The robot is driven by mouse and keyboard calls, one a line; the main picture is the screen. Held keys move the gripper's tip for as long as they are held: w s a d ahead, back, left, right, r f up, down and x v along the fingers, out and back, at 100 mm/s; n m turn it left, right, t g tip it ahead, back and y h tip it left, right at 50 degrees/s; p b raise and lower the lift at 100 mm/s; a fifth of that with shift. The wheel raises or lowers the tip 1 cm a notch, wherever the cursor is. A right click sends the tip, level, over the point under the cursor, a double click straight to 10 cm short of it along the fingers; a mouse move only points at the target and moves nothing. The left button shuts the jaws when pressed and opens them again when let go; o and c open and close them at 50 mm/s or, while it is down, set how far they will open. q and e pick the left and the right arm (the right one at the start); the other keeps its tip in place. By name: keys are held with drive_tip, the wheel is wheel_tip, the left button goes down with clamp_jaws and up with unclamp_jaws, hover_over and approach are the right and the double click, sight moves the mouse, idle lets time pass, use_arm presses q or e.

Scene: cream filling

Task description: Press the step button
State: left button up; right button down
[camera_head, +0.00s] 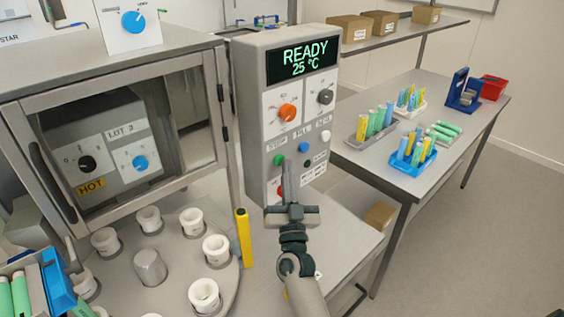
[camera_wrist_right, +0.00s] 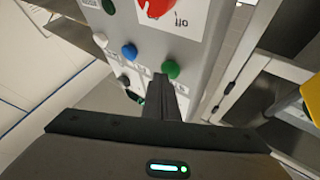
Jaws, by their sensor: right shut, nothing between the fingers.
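A grey control box (camera_head: 258,120) has a display reading READY 25 °C. Its lower face carries a green button (camera_head: 279,160), a blue button (camera_head: 303,147), a white button (camera_head: 326,135), a dark green button (camera_head: 307,163) and a red control (camera_head: 281,190), partly hidden. In the right wrist view, the tips (camera_wrist_right: 160,82) lie close to the green button (camera_wrist_right: 171,69); contact cannot be told. My left gripper is not in view.
An oven-like cabinet (camera_head: 215,70) and a round carousel with white cups (camera_head: 204,295) stand at left. A yellow post (camera_head: 244,238) rises between carousel and box. A side table (camera_head: 380,175) with tube racks stands at right. Open floor lies at lower right.

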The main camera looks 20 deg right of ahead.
drive_tip(key=shift+w, duration=0.2)
drive_tip(key=shift+s, duration=0.15)
idle(0.5)
drive_tip(key=shift+s+d+p, duration=0.25)
drive_tip(key=shift+s+p, duration=0.15)
drive_tip(key=shift+s, duration=0.4)
drive_tip(key=shift+s+d+p, duration=0.25)
drive_tip(key=shift+s+d, duration=0.05)
drive_tip(key=shift+s, duration=0.5)
drive_tip(key=shift+s+d+p, duration=0.25)
drive_tip(key=shift+s+p, duration=0.05)
drive_tip(key=shift+s, duration=0.45)
drive_tip(key=shift+s+d+p, duration=0.25)
drive_tip(key=shift+s+d, duration=0.05)
drive_tip(key=shift+s, duration=0.5)
